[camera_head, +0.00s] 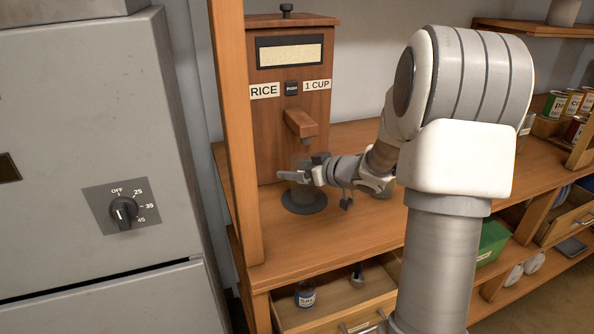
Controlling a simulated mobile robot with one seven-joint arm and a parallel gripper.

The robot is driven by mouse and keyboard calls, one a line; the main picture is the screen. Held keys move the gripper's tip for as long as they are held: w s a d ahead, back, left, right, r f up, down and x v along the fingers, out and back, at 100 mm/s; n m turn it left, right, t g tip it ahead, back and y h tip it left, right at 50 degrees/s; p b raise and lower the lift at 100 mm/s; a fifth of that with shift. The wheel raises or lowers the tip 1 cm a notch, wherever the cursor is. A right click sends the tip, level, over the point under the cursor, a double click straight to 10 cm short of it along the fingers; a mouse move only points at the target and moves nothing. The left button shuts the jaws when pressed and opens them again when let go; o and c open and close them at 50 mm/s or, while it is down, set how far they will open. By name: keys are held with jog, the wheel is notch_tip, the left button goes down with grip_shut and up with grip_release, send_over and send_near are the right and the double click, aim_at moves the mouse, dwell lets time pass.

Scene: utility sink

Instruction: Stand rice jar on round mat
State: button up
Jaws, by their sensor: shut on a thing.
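The round mat (291,206) is a dark grey disc on the wooden counter, below the spout of the rice dispenser (285,130). The rice jar (303,195) looks like a clear, greyish vessel and stands upright over the mat, under the spout. My gripper (298,177) reaches in from the right and is shut on the jar. The fingers cover part of the jar. I cannot tell whether its base touches the mat.
A wooden post (236,130) rises just left of the dispenser, beside a grey cabinet (90,150). An open drawer (345,306) below holds a small labelled jar (305,294). Cans (573,102) stand at the far right.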

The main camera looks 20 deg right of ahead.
jog(key=shift+f, duration=0.15)
jog(key=o, duration=1.5)
jog(key=shift+r, duration=0.25)
jog(key=p+v, duration=0.2)
jog(key=v, duration=1)
jog(key=shift+s+f+p, duration=0.1)
jog(key=shift+p, duration=0.25)
